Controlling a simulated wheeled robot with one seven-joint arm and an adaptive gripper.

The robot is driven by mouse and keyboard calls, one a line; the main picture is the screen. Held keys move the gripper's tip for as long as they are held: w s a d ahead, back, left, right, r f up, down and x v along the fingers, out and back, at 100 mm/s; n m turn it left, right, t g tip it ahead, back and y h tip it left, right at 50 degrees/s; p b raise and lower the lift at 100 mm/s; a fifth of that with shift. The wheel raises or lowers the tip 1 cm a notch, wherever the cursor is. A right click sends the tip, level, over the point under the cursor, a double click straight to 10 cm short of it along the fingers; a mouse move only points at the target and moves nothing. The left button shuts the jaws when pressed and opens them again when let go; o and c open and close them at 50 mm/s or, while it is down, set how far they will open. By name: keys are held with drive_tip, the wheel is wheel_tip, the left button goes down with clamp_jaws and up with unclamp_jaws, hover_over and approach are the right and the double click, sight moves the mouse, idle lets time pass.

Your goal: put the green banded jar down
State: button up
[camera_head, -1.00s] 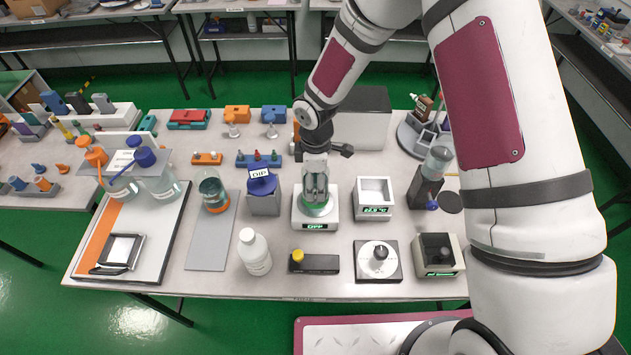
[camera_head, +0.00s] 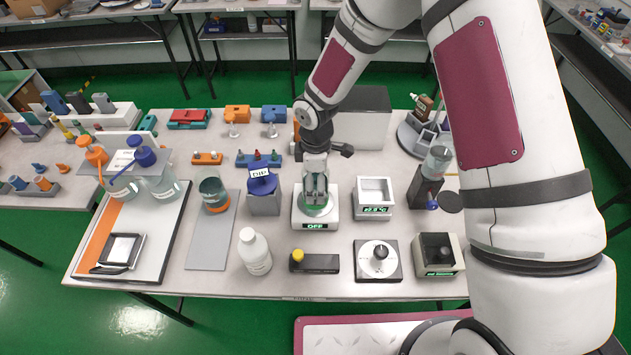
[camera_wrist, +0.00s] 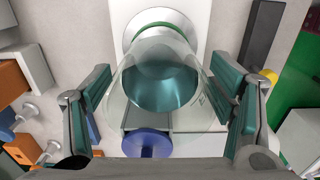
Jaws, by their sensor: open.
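The green banded jar (camera_wrist: 161,92) is clear glass with teal contents and a green band. In the wrist view it lies between my two fingers, with visible gaps on both sides. In the head view its green lower part (camera_head: 316,211) shows at the round plate of a white device (camera_head: 316,226) with an "OFF" display, and it looks upright there. My gripper (camera_head: 316,190) is open around the jar, and its fingers hide much of it in the head view. The open fingers also show in the wrist view (camera_wrist: 160,85).
A grey block with a blue top (camera_head: 263,200) stands close on the left. A white square tray device (camera_head: 374,212) stands close on the right. A white bottle (camera_head: 255,252) and a black bar with a yellow knob (camera_head: 318,263) are in front. Bare table lies between them.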

drive_tip(key=s+d+r+m+t+b, duration=0.15)
drive_tip(key=d+r, duration=0.25)
drive_tip(key=r, duration=0.7)
drive_tip(key=s+d+r+m, duration=0.1)
drive_tip(key=d+r+m, duration=0.2)
drive_tip(key=r, duration=0.9)
drive_tip(key=s+d+r+m+t, duration=0.2)
drive_tip(key=s+d+r+m, duration=0.3)
drive_tip(key=s, duration=0.4)
drive_tip(key=s+d+r+m+t, duration=0.2)
drive_tip(key=s+d+r+m, duration=0.4)
drive_tip(key=s+r+m, duration=0.2)
drive_tip(key=shift+s+r, duration=0.9)
